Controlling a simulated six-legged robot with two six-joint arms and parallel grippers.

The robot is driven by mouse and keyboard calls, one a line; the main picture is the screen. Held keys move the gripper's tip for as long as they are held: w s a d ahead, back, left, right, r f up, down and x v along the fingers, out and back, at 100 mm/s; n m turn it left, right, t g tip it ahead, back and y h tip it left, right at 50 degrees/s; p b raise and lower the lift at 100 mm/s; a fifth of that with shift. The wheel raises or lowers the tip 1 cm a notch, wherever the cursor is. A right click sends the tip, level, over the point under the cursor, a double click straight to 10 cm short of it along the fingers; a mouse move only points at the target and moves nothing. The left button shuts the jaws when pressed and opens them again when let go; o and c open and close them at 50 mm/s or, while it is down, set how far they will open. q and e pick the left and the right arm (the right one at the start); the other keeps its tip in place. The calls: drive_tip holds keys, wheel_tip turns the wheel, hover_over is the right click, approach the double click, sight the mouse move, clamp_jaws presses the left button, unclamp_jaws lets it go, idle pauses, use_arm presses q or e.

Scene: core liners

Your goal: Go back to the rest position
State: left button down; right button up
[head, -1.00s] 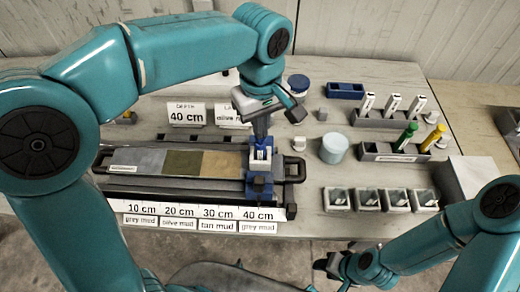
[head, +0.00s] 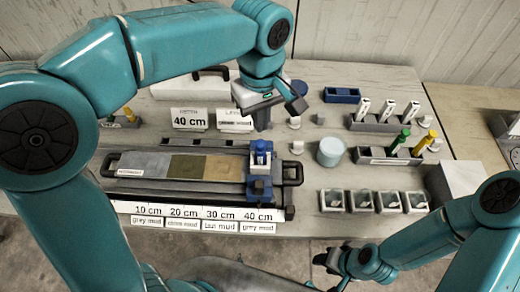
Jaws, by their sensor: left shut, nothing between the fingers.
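My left gripper (head: 262,118) is shut and empty. It hangs above the bench, just behind the blue block (head: 259,180) at the right end of the core tray. The tray holds a core (head: 180,167) with grey, olive and tan sections. A blue piece with a white part (head: 261,150) stands on that block, apart from the gripper. My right gripper (head: 328,262) is low at the front edge of the bench; its fingers are too small and dark to read.
Depth cards (head: 188,118) stand behind the tray. A pale blue jar (head: 331,151), a rack with green and yellow pens (head: 390,156), a rack of white tubes (head: 385,123) and several small boxes (head: 374,201) stand to the right. A scale strip (head: 200,216) lies in front.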

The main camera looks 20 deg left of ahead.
drive_tip(key=shift+r+p, duration=0.65)
drive_tip(key=shift+r, duration=0.3)
drive_tip(key=shift+s, duration=0.1)
